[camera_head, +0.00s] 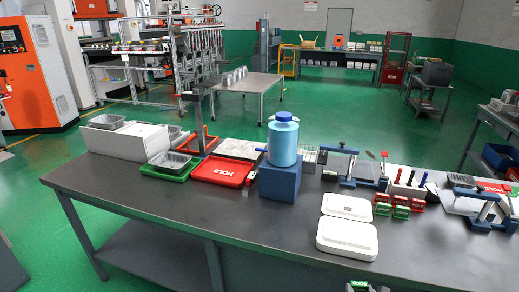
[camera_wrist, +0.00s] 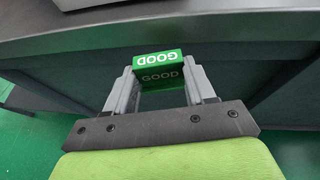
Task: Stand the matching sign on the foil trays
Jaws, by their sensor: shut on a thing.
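My gripper (camera_wrist: 159,84) is shut on a green sign (camera_wrist: 157,60) with white GOOD lettering, upside down in the wrist view. The sign also shows at the bottom edge of the head view (camera_head: 360,284), in front of the table. A silver foil tray (camera_head: 170,160) sits in a green tray (camera_head: 180,173) at the left of the table. Another foil tray (camera_head: 108,122) rests on a white box (camera_head: 125,141) at the far left. A red tray with MOLD lettering (camera_head: 222,170) lies right of the green tray. My gripper is far from these trays.
A blue bottle (camera_head: 283,140) stands on a dark blue block (camera_head: 280,181) mid-table. Two white lidded boxes (camera_head: 347,238) lie near the front edge. Several small red and green signs (camera_head: 392,206) stand right of them. The table's (camera_head: 180,210) front left is clear.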

